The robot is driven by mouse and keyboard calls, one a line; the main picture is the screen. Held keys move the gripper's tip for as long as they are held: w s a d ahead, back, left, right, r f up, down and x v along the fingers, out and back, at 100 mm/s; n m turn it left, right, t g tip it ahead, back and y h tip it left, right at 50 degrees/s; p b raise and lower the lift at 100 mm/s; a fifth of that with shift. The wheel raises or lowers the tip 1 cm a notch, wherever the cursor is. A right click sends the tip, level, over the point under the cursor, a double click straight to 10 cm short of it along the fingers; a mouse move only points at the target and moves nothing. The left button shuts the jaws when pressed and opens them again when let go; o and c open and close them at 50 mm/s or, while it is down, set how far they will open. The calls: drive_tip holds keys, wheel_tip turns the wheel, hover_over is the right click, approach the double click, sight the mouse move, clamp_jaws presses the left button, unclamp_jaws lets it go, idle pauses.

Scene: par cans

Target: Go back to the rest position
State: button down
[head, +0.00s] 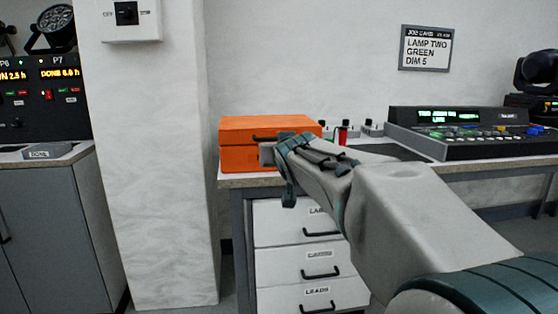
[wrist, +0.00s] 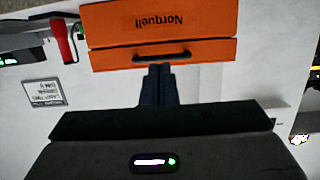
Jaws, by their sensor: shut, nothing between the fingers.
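My arm reaches from the lower right in the head view, and its far end is in front of an orange case on the bench. My gripper (wrist: 158,70) shows in the wrist view with its two dark fingers together and nothing between them. The orange case (head: 238,158) is closed and sits at the bench's left end. In the wrist view the case (wrist: 215,20) appears upside down, with the word Norquell and a dark handle. The fingertips appear just short of the handle; I cannot tell whether they touch.
Under the bench (head: 235,182) is a drawer unit (head: 290,262) with black handles. A lighting console (head: 470,140) stands at the right. A red-handled item (head: 342,133) is behind my arm. A white pillar (head: 150,180) and grey cabinet (head: 60,230) are at the left.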

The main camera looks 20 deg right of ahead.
drive_tip(key=shift+s+f, duration=0.1)
drive_tip(key=shift+s, duration=0.1)
drive_tip(key=s+a+r+g+y+p, duration=0.1)
drive_tip(key=s+a+r+g+p, duration=0.2)
drive_tip(key=s+p, duration=0.6)
drive_tip(key=s+a+r+n+g+y+p, duration=0.1)
drive_tip(key=s+a+r+g+p, duration=0.2)
drive_tip(key=s+p, duration=0.7)
drive_tip(key=s+a+r+n+g+y+p, duration=0.1)
drive_tip(key=s+a+r+g+p, duration=0.2)
drive_tip(key=p, duration=1.9)
drive_tip(key=s+r+g, duration=0.3)
drive_tip(key=s+r, duration=0.1)
drive_tip(key=s, duration=0.2)
drive_tip(key=shift+s+a, duration=0.15)
drive_tip(key=shift+s, duration=0.2)
drive_tip(key=shift+r, duration=0.1)
